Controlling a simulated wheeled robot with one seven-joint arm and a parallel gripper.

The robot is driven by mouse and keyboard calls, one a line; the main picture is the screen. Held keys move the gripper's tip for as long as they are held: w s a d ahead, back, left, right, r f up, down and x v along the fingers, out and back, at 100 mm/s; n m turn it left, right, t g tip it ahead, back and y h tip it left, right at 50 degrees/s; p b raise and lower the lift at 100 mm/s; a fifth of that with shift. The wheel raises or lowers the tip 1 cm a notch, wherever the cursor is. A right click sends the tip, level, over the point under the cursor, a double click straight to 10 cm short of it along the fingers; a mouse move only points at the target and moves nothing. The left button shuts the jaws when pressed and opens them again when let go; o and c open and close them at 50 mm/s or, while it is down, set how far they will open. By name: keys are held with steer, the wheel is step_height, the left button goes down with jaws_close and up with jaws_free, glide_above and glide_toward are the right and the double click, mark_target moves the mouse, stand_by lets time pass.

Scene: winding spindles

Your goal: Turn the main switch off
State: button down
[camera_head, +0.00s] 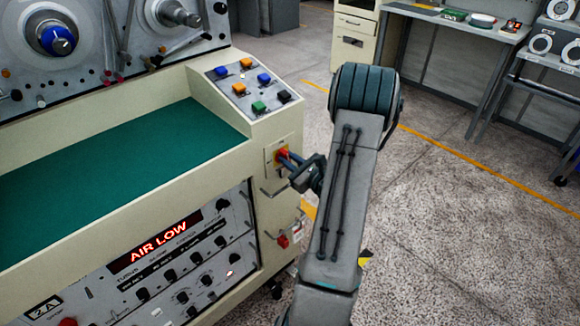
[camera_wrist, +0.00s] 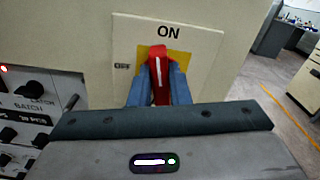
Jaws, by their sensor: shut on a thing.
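The main switch is a red handle (camera_wrist: 158,72) on a yellow plate (camera_wrist: 183,62) with a cream surround (camera_wrist: 205,45), marked ON above and OFF at left. Its white line points up toward ON, nearly upright. In the head view the red switch (camera_head: 282,155) sits on the right end face of the cream machine. My gripper (camera_wrist: 157,88) is shut on the red handle, one blue-grey finger on each side. The gripper (camera_head: 289,162) reaches the switch from the right in the head view. The lower part of the handle is hidden by my gripper.
The machine's button panel (camera_head: 250,86) is above the switch. A red-handled part (camera_head: 284,241) sits below it on the same face. Open floor (camera_head: 470,215) lies right.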

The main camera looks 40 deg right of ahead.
steer(key=n+b, duration=0.1)
steer(key=b, duration=0.1)
steer(key=n+b, duration=0.2)
steer(key=f+n+b, duration=0.1)
steer(key=b, duration=0.2)
steer(key=shift+a+n, duration=0.25)
steer(key=shift+n, duration=0.05)
steer(key=n+b, duration=0.2)
steer(key=b, duration=0.2)
steer(key=n+b, duration=0.1)
steer(key=b, duration=0.2)
steer(key=shift+a+f+n+b, duration=0.15)
steer(key=shift+n+b, duration=0.25)
steer(key=n+b, duration=0.4)
steer(key=b, duration=0.4)
steer(key=shift+a+f+b, duration=0.1)
steer(key=shift+f+b, duration=0.05)
steer(key=shift+b, duration=0.25)
steer(key=n+b, duration=0.2)
steer(key=b, duration=0.2)
steer(key=shift+r+n+b, duration=0.25)
steer(key=shift+n+b, duration=0.15)
steer(key=shift+b, duration=0.15)
steer(key=c, duration=1.4)
jaws_free()
steer(key=shift+o, duration=0.2)
steer(key=shift+s, duration=0.1)
